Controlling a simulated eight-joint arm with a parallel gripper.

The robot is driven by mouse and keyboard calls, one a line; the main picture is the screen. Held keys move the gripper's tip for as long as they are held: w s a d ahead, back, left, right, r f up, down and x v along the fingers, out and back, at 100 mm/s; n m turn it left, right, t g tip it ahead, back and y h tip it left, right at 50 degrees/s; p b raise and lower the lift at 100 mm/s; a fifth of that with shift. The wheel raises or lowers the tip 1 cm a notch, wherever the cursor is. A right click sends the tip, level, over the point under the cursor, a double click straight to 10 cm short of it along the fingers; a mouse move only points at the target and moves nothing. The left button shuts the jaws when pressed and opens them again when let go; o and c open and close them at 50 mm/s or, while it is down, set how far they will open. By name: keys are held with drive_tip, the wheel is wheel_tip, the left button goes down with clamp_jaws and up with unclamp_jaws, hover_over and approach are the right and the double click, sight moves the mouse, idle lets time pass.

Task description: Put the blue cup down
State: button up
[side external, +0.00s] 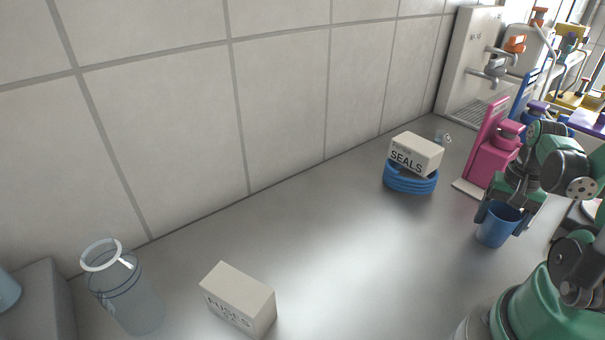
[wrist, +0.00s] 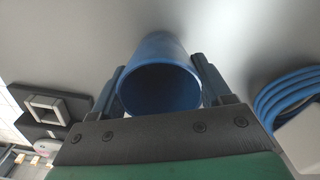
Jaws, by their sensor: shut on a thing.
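The blue cup (side external: 495,226) is upright between the fingers of my gripper (side external: 505,217), at the right of the side external view. In the wrist view the blue cup (wrist: 163,88) shows its open mouth, with one finger of my gripper (wrist: 160,88) on each side. My gripper is shut on the cup. The grey counter (side external: 350,260) lies below the cup. I cannot tell whether the cup's base touches it.
A box marked SEALS (side external: 416,154) rests on a coiled blue hose (side external: 410,180) left of the cup. A pink dispenser (side external: 490,160) stands behind it. Another box (side external: 238,298) and a clear jar (side external: 125,290) are at the front left. The middle counter is clear.

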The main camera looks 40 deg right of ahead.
drive_tip(key=o, duration=1.2)
wheel_tip(320, 180, up, 12)
drive_tip(key=w+a+n+t, duration=0.2)
drive_tip(key=w+a+n, duration=0.2)
drive_tip(key=a, duration=0.2)
drive_tip(key=w+a+n+t, duration=0.2)
drive_tip(key=w+a+n, duration=0.3)
drive_tip(key=a, duration=0.1)
drive_tip(key=w+a+f+n+t, duration=0.1)
drive_tip(key=w+a+n+t, duration=0.2)
drive_tip(key=a, duration=0.4)
drive_tip(key=shift+w+n, duration=0.8)
drive_tip(key=shift+w, duration=0.15)
